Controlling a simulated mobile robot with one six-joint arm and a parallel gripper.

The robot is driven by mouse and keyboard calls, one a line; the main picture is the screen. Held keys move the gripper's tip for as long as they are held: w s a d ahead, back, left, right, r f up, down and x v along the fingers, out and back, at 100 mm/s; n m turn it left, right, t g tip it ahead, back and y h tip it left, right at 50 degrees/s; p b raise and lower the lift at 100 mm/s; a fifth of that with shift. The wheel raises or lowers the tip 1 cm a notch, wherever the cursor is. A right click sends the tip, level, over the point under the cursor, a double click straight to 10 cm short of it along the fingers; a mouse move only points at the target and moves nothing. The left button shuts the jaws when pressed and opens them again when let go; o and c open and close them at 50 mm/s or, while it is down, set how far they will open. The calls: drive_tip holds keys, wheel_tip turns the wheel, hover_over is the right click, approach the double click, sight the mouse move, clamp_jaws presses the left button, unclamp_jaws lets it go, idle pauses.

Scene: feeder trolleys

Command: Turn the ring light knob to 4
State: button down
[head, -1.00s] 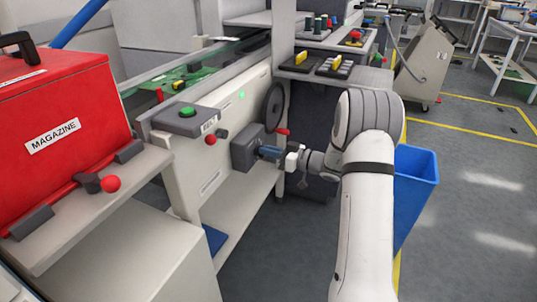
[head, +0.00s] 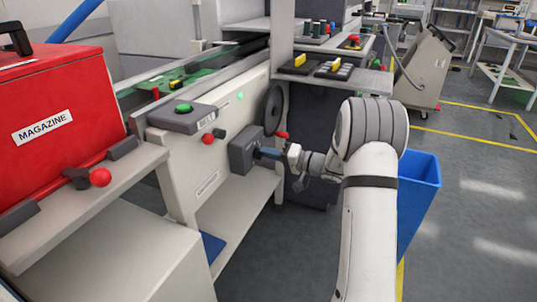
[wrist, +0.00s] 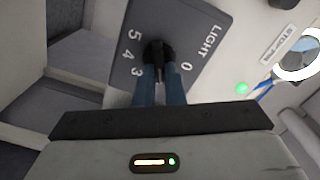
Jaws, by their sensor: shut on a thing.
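The ring light knob (wrist: 158,52) is black and sits on a dark grey box marked LIGHT (wrist: 195,42), with the numbers 5, 4, 3 and 0 readable around it in the wrist view. In the head view the box (head: 240,150) stands out from the front of a pale machine. My gripper (wrist: 160,72) has its two blue fingers shut on the knob, one on each side. In the head view my gripper (head: 268,153) reaches the box from the right. The fingers partly hide the dial, and I cannot tell exactly which number the knob points to.
A dark handwheel (head: 273,108) with a red handle is just above my gripper. A green button (head: 183,108) and a red knob (head: 208,139) are left of the box. A blue bin (head: 418,185) stands right of my arm. A red magazine (head: 60,110) is at far left.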

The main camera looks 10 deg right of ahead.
drive_tip(key=m+p, duration=0.2)
drive_tip(key=m, duration=0.3)
drive_tip(key=m+p, duration=0.2)
drive_tip(key=m, duration=0.2)
drive_tip(key=f+m+p, duration=0.1)
drive_tip(key=m+p, duration=0.2)
drive_tip(key=m, duration=0.2)
drive_tip(key=shift+s+m, duration=0.1)
drive_tip(key=shift+m, duration=0.2)
drive_tip(key=shift+s+a+f+m+p, duration=0.1)
drive_tip(key=shift+m+p, duration=0.7)
drive_tip(key=shift+m, duration=0.35)
drive_tip(key=shift+s+f+m+p, duration=0.1)
drive_tip(key=shift+m+p, duration=0.7)
drive_tip(key=shift+m, duration=0.35)
drive_tip(key=shift+f, duration=0.1)
drive_tip(key=c, duration=1.5)
unclamp_jaws()
drive_tip(key=p+v, duration=0.1)
drive_tip(key=v, duration=0.6)
drive_tip(key=shift+s+d, duration=0.2)
drive_tip(key=shift+d, duration=0.1)
